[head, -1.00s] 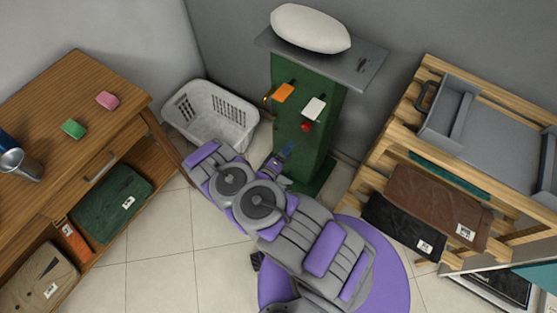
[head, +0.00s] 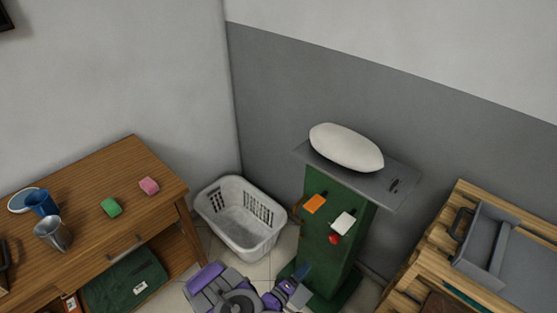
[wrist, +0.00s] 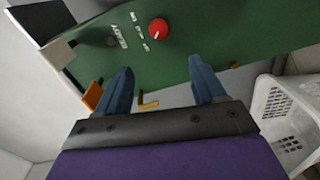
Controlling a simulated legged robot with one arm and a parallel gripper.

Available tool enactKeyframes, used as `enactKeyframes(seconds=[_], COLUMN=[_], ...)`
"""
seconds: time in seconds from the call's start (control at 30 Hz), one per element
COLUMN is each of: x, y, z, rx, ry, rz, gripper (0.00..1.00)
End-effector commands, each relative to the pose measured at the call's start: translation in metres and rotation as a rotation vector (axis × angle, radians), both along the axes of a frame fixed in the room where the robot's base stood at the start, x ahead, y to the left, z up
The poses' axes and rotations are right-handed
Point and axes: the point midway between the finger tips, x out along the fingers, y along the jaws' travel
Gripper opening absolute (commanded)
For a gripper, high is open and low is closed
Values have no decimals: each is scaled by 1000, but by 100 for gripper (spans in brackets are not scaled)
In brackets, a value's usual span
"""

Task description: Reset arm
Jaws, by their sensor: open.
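My gripper (head: 293,286) is at the bottom middle of the head view, in front of the lower part of a green press stand (head: 330,256). In the wrist view my gripper (wrist: 163,88) shows two blue fingers spread apart with nothing between them. The green panel (wrist: 200,40) fills the top of that view, with a red knob (wrist: 158,28) beyond the fingers. Most of my arm is below the head view's edge.
A white laundry basket (head: 242,217) stands left of the stand. A wooden table (head: 90,211) at the left holds a pink sponge (head: 149,185), a green sponge (head: 111,207) and cups. A white padded form (head: 346,147) rests on the stand's top. A wooden rack (head: 440,245) is at the right.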

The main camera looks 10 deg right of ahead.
Motion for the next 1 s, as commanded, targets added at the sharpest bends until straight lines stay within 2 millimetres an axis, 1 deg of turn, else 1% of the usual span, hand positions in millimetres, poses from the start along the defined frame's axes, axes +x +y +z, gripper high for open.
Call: enactKeyframes(seconds=[0.17, 0.27, 0.37, 0.43, 0.57, 0.73, 0.87, 1.0], x=[4, 15, 32, 45, 68, 90, 105, 111], y=[3, 14, 33, 49, 80, 120, 149, 175], z=[-1, -3, -6, -6, 1, 22, 49, 83], rx=[33, 123, 269, 385, 591, 837, 1008, 1173], ry=[2, 1, 7, 14, 30, 62, 89, 136], rz=[-3, -6, -12, -16, -17, -14, -4, 5], gripper=[69, 69, 69, 69, 69, 69, 69, 69])
